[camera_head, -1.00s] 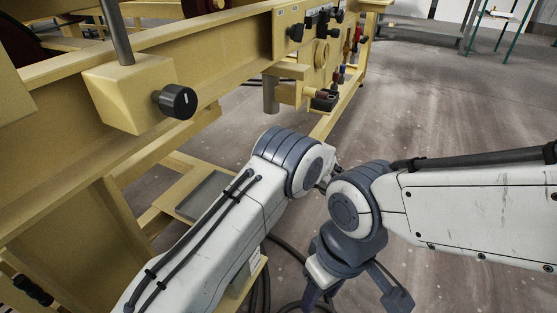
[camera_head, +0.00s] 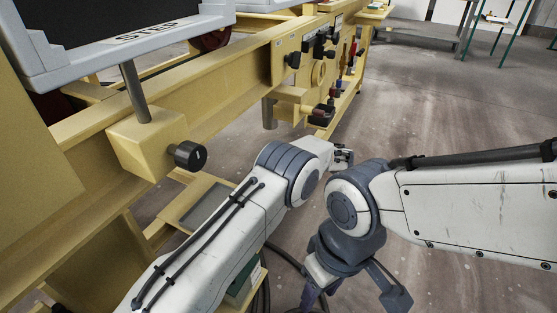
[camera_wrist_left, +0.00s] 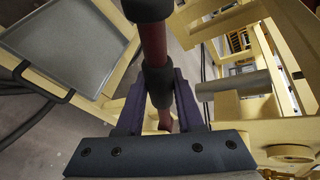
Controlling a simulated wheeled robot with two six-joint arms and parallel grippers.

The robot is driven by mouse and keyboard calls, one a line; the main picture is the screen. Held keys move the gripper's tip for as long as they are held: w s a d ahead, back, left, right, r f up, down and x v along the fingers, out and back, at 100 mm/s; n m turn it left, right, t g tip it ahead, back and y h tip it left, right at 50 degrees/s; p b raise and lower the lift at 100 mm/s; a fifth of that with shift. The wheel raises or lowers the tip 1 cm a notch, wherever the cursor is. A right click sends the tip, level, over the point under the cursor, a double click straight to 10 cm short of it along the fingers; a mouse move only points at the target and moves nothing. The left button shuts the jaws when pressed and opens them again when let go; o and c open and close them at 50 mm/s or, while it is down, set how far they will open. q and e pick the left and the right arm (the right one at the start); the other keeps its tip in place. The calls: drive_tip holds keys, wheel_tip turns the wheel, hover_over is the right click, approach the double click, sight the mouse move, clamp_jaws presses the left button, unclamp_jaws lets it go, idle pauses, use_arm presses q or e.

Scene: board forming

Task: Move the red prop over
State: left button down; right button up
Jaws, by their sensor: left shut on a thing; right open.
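A dark red rod with black collars, the red prop (camera_wrist_left: 154,45), stands between the purple fingers of my left gripper (camera_wrist_left: 160,95) in the left wrist view. The fingers are shut on it near its lower black collar. In the head view my left forearm reaches forward, and a small dark part of the wrist end (camera_head: 343,158) shows beyond it; the prop cannot be made out there. My right gripper (camera_head: 352,296) hangs at the bottom of the head view with its fingers spread, open and empty.
A yellow machine frame (camera_head: 225,85) runs along the left, with a black knob (camera_head: 189,155) and several control knobs farther along. A grey tray (camera_wrist_left: 65,42) lies beside the held prop. A grey part marked STEP (camera_head: 140,36) stands at upper left. Open floor (camera_head: 450,110) lies right.

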use_arm(q)
drive_tip(key=shift+w+d+r+m, duration=0.2)
drive_tip(key=shift+d+r+m, duration=0.1)
drive_tip(key=shift+r, duration=0.05)
idle(0.3)
drive_tip(key=c, duration=0.5)
unclamp_jaws()
drive_tip(key=shift+c, duration=0.2)
drive_tip(key=shift+a, duration=0.1)
drive_tip(key=shift+r, duration=0.1)
drive_tip(key=p+v, duration=0.3)
drive_tip(key=v, duration=0.7)
drive_tip(key=shift+d, duration=0.2)
